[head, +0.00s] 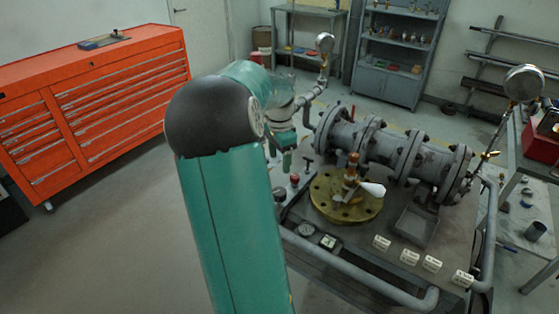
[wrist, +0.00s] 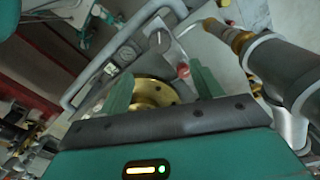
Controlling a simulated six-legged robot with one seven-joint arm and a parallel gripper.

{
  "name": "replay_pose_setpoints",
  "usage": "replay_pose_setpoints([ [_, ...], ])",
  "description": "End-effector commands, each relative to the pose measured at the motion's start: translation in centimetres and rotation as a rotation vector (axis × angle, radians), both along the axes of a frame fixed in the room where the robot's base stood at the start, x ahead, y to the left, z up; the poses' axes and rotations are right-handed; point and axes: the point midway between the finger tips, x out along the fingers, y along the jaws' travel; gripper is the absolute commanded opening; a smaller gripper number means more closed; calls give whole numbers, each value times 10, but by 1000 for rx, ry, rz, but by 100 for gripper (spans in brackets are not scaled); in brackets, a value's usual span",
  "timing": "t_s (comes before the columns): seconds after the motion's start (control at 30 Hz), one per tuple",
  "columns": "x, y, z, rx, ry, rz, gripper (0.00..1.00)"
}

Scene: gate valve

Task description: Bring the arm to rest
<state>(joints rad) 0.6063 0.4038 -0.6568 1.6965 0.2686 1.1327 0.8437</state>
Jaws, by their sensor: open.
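My gripper (wrist: 163,82) is open in the wrist view, with its two green fingers apart and nothing between them. Beyond the fingers lies a round brass flange (wrist: 152,93), partly hidden by my gripper. In the head view my arm rises in front, bends at a black elbow and reaches away. My gripper (head: 284,145) is there partly hidden behind the arm, at the left end of the valve bench. The brass flange (head: 328,203) lies on the bench with a brass valve stem and a white-tipped part on it.
A grey flanged pipe (head: 405,152) runs along the bench, with a gauge (head: 524,83) at its right. A rail (head: 350,270) edges the bench front. A red button (wrist: 183,71) shows near my fingers. An orange tool cabinet (head: 95,100) stands left, with clear floor before it.

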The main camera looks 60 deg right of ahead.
Motion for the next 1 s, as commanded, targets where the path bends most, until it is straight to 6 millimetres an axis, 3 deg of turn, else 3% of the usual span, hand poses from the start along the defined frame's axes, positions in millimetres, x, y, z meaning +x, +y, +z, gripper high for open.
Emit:
replay_pose_setpoints([
  [0.43, 1, 1, 0, 0, -1, 5, 65],
  [0.57, 16, 19, 8, -1, -27, 79, 65],
  [0.67, 41, 54, 21, -5, -72, 220, 65],
  [0.8, 78, 124, 44, -25, -145, 497, 65],
  [1.0, 106, 231, 74, -88, -227, 916, 65],
])
